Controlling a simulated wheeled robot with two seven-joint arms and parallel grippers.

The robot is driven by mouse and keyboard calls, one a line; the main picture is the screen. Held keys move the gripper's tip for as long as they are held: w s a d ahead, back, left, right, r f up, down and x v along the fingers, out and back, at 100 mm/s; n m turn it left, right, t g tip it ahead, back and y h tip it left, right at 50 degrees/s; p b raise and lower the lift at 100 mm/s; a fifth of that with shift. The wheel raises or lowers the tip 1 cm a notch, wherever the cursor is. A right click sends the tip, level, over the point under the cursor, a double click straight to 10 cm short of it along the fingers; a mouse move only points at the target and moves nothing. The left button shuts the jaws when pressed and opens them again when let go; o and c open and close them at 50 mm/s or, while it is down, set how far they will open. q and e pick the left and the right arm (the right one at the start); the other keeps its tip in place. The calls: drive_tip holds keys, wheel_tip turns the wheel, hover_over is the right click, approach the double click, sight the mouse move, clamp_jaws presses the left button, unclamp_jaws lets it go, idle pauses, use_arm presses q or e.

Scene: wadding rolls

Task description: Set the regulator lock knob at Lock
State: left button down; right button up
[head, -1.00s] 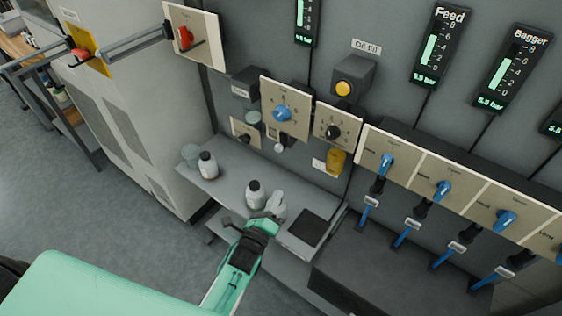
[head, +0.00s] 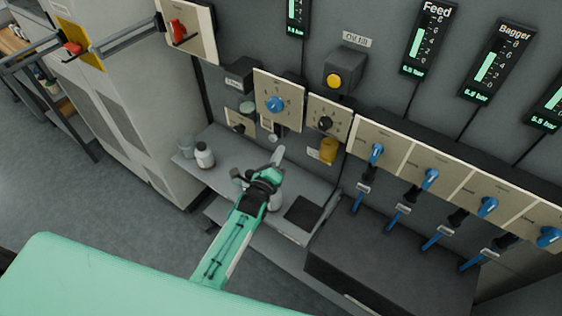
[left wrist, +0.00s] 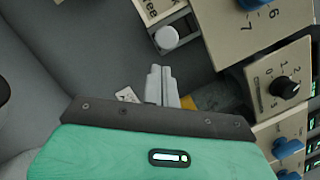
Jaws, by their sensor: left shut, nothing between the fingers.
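A small cream plate (head: 231,119) with a black knob (head: 238,126) is on the grey wall, left of and below the blue-knob plate. I cannot read its marks in the head view. In the left wrist view a cream plate edge (left wrist: 157,10) bears letters ending in "ee"; its knob is outside that view. My left gripper (head: 279,153) is shut and empty, below and right of the black knob, apart from it. Its fingertips (left wrist: 161,72) show together in the left wrist view. My right gripper is not in view.
A blue knob (head: 275,104) and another black knob (head: 325,122) sit on neighbouring plates. A white round button (left wrist: 166,38) is close ahead of the fingers.

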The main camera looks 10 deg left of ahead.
sight(273, 138)
use_arm(q)
drive_tip(key=shift+w+a+r, duration=0.1)
drive_tip(key=shift+a+r, duration=0.35)
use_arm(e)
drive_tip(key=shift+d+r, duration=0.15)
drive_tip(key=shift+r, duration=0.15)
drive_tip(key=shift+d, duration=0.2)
